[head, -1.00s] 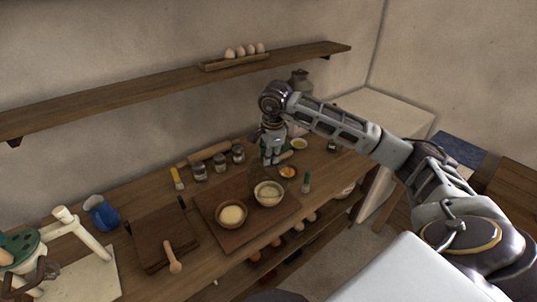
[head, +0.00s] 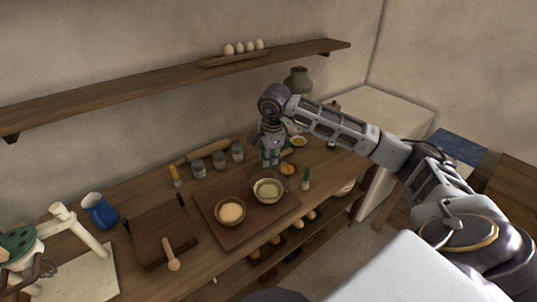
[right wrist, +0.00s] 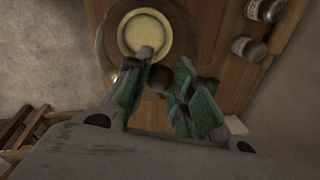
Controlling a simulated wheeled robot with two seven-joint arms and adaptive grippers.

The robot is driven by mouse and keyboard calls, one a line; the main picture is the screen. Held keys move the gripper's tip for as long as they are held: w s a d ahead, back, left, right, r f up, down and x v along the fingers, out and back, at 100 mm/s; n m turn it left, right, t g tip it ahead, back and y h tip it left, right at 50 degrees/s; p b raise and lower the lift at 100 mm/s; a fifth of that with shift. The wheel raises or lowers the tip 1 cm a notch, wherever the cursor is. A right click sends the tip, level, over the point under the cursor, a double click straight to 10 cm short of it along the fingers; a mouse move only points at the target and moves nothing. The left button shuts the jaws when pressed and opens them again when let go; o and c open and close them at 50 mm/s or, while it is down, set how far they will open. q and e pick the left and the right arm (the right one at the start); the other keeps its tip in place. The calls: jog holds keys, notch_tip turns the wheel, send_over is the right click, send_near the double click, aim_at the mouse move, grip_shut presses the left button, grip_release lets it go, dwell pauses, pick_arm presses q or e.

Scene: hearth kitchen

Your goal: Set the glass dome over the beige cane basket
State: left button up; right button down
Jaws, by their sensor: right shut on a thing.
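The beige cane basket (head: 268,191) stands on the wooden board, with pale dough in it. In the right wrist view the basket (right wrist: 146,34) is at the top, just beyond the fingertips. My right gripper (head: 271,164) points down above and behind the basket. In the right wrist view its green-padded fingers (right wrist: 160,82) are shut on the dark round knob of the glass dome. My left gripper is out of view.
A second, browner basket with dough (head: 230,212) stands close by on the board (head: 247,226). A shelf (head: 170,84) runs above the counter along the wall.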

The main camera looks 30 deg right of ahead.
jog(key=shift+f+b, duration=0.65)
jog(key=shift+f, duration=0.7)
jog(key=shift+f+b, duration=0.65)
jog(key=shift+f, duration=0.15)
jog(key=shift+f+b, duration=0.4)
jog(key=shift+f, duration=0.05)
jog(key=shift+f+b, duration=0.45)
jog(key=shift+f, duration=0.1)
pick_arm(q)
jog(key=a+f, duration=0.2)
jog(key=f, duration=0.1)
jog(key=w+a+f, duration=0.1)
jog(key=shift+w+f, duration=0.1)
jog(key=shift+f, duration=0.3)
pick_arm(e)
jog(key=shift+f, duration=0.25)
pick_arm(q)
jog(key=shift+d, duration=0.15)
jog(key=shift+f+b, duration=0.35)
jog(key=shift+b, duration=0.15)
pick_arm(e)
jog(key=shift+f, duration=0.25)
